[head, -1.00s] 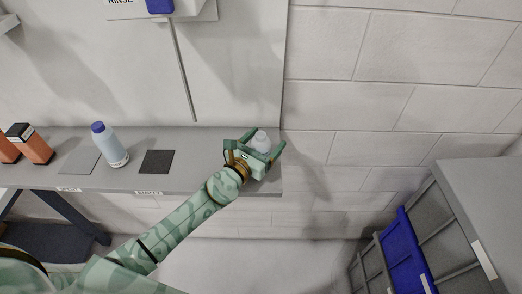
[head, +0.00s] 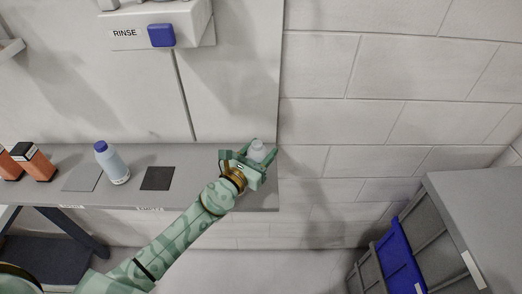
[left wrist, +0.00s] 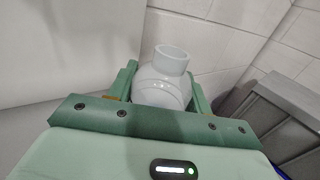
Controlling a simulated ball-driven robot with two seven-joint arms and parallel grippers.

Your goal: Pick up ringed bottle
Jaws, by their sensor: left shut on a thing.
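A pale translucent bottle (head: 257,151) with an open neck is between the fingers of my left gripper (head: 252,158), at the right end of the grey shelf. In the left wrist view the bottle (left wrist: 163,80) stands between both green fingers, its neck up, with a raised ring line around its shoulder. My left gripper is shut on it. The bottle's lower part is hidden by the gripper, so I cannot tell whether it touches the shelf. My right gripper is not in view.
A RINSE unit (head: 160,35) hangs above. Grey and blue bins (head: 400,262) stand at lower right.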

